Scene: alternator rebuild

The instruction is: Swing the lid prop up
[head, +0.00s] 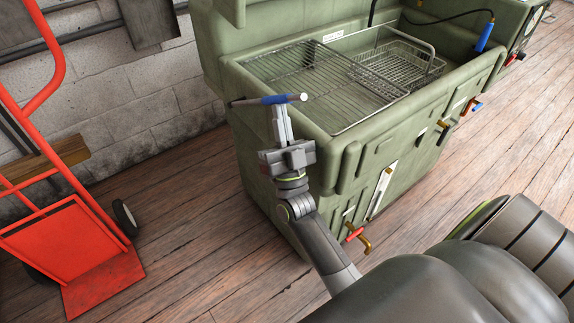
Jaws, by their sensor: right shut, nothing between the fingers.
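The lid prop (276,100) is a thin rod with a blue sleeve and a pale round end. It sticks out nearly level at the front left corner of the green parts washer (345,148). My right gripper (280,112) is upright with its fingers shut and empty. Its fingertips are just below the blue sleeve in the picture; I cannot tell whether they touch it. The upper end of the fingers is partly hidden by the prop. My left gripper is not in view.
The washer's open basin holds a wire rack (300,78) and a wire basket (402,62). A blue-handled brush or nozzle (484,38) is at its right. A red hand truck (66,235) stands left. Wooden floor (190,225) lies clear between hand truck and washer.

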